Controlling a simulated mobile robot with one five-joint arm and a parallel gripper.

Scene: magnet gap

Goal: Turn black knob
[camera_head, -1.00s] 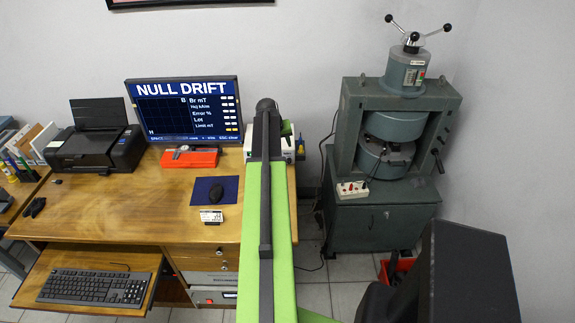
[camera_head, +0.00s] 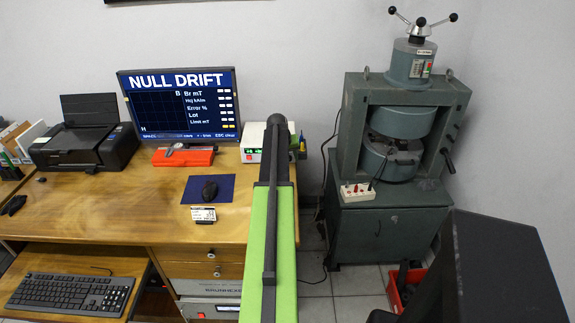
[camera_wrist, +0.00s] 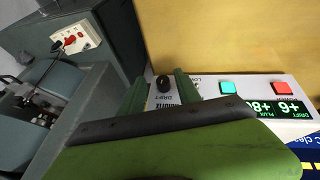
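The instrument (camera_head: 252,143) stands at the back right of the desk in the head view, partly hidden behind my arm. The knob cannot be made out there.
The instrument's panel also has a teal button (camera_wrist: 228,87), a red button (camera_wrist: 282,88) and a green-lit display (camera_wrist: 272,109). A grey press (camera_head: 395,215) stands right of the desk. A red case (camera_head: 184,157) and a monitor (camera_head: 181,105) are to the left.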

